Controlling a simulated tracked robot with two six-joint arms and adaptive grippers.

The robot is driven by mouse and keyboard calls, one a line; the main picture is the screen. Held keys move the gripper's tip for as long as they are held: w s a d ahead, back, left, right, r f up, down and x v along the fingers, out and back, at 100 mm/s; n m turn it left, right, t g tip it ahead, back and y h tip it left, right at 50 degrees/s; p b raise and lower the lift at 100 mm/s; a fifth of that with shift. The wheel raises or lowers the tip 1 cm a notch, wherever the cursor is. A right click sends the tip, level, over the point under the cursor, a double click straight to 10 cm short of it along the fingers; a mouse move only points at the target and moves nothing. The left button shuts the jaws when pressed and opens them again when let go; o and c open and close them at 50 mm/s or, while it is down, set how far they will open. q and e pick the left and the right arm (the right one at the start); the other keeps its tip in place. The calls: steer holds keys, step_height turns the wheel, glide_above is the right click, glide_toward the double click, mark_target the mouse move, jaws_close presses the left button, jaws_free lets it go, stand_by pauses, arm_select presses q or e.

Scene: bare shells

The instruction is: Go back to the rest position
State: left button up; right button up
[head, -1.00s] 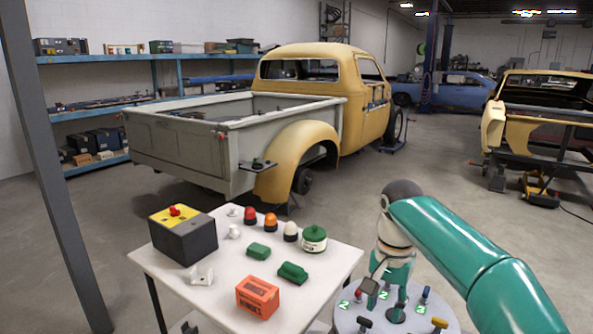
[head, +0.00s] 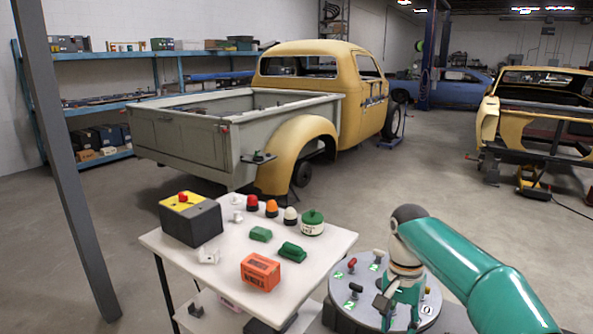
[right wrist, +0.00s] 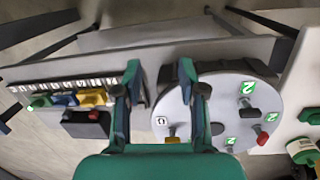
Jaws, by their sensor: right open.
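My right arm comes in from the right in the head view, and my right gripper (head: 384,306) points down over a round grey panel (head: 340,292). In the right wrist view the two fingers of my right gripper (right wrist: 160,90) stand apart with nothing between them. The round panel (right wrist: 205,90) lies beyond and beside the right finger, with several coloured knobs and number labels on it. I cannot tell the gap between fingertips and panel. My left gripper is in no view.
A white table (head: 215,284) left of the panel carries a black-and-yellow box with a red button (head: 190,218), an orange box (head: 260,272), green blocks and domed lamps. A strip with coloured blocks (right wrist: 92,97) shows in the wrist view. A grey post (head: 70,170) stands left; a yellow truck (head: 310,140) stands behind.

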steer(key=s+f+g+y, duration=0.1)
steer(key=s+f, duration=0.3)
steer(key=f, duration=0.3)
steer(key=s+f+n+g, duration=0.1)
steer(key=s+f, duration=0.3)
steer(key=f, duration=0.3)
steer(key=s+f+g+y, duration=0.1)
steer(key=s+f+g, duration=0.1)
steer(key=s+f, duration=0.35)
steer(key=s+a+f+n+t+y, duration=0.15)
steer(key=s+a+f, duration=0.25)
steer(key=s+f, duration=0.4)
steer(key=s+a+f+n+t+y, duration=0.1)
steer(key=s+a+f+n+t, duration=0.1)
steer(key=s+a+f, duration=0.55)
steer(key=w+d+t, duration=0.1)
steer(key=w+d+r+n+t, duration=0.1)
steer(key=d, duration=0.1)
steer(key=shift+w+d+n+t, duration=0.15)
steer(key=shift+w+n+t, duration=0.1)
steer(key=shift+w+t, duration=0.1)
